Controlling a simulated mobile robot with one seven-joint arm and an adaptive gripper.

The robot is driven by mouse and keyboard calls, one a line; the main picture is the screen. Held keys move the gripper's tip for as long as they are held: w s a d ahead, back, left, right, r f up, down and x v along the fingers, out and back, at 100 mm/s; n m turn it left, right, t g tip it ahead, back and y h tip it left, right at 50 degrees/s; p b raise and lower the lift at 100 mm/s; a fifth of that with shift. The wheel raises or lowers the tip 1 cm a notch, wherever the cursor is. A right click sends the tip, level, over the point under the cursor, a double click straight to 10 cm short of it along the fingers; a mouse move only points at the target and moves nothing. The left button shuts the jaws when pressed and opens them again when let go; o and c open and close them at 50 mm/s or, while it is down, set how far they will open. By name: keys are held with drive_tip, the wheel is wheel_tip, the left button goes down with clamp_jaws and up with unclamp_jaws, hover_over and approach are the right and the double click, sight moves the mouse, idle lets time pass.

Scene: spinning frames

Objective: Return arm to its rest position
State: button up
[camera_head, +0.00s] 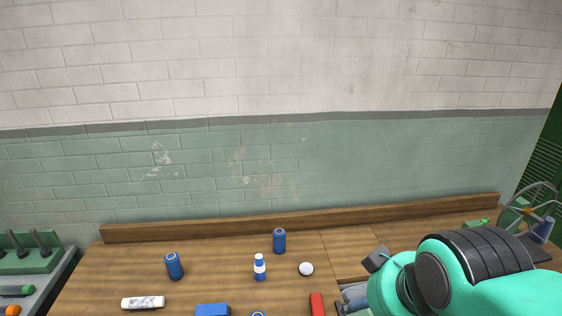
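My teal and black arm fills the lower right in the head view, above the wooden bench (120,262). A dark grey part of my gripper (350,300) seems to show at the bottom edge, left of the arm. Its fingertips are hidden or cut off, so I cannot tell whether it is open or holds anything.
On the bench are two blue cans (174,266) (279,241), a blue-and-white bottle (259,267), a white ball (306,269), a white cylinder (143,303), a blue block (212,310) and a red block (316,304). A wheeled device (535,205) stands right; a grey-green rack (25,262) left.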

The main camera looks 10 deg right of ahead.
wheel_tip(320, 180, down, 8)
drive_tip(key=b, duration=0.7)
drive_tip(key=shift+f+b, duration=0.2)
drive_tip(key=shift+b, duration=0.15)
